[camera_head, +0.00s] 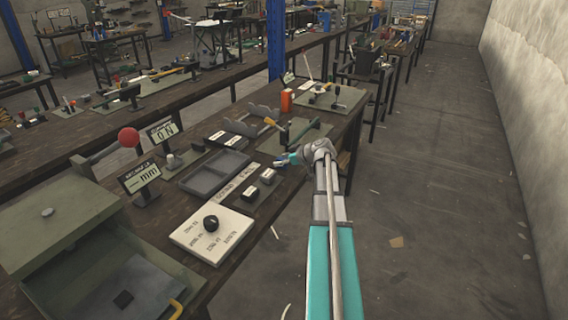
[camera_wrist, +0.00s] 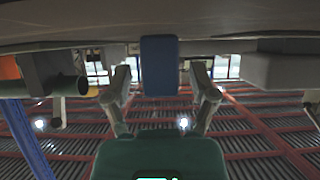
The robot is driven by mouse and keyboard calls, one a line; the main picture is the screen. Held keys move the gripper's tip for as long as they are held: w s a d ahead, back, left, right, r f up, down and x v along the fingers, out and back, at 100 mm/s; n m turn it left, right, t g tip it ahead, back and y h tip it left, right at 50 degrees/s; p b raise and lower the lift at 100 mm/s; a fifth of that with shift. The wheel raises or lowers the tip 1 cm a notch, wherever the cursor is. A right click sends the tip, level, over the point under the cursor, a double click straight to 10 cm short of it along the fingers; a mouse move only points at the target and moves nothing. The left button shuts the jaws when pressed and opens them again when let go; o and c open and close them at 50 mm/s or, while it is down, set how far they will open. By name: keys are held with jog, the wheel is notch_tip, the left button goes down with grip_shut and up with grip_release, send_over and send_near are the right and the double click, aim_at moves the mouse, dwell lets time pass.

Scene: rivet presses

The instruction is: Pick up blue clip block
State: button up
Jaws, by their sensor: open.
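The blue clip block (camera_wrist: 160,66) shows in the wrist view, where the picture is upside down. It rests against the bench top and stands between the two fingers of my gripper (camera_wrist: 160,84). The fingers are spread, with a gap on each side of the block. In the head view my gripper (camera_head: 296,158) is low at the bench's right edge, and a small blue patch (camera_head: 281,161) shows at its tip. The rest of the block is hard to make out there.
A grey tray (camera_head: 215,174) and a white board with a black knob (camera_head: 236,242) lie nearby.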

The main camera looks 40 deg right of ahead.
jog(key=c, duration=1)
jog(key=shift+r, duration=0.1)
notch_tip(320, 180, up, 2)
jog(key=p, duration=0.2)
jog(key=shift+r+p, duration=0.25)
jog(key=shift+p, duration=0.15)
grip_shut()
jog(key=s+a+r+p, duration=0.5)
jog(key=s+r+p, duration=0.5)
jog(key=s, duration=0.3)
jog(key=shift+a+r, duration=0.15)
jog(key=shift+a, duration=0.05)
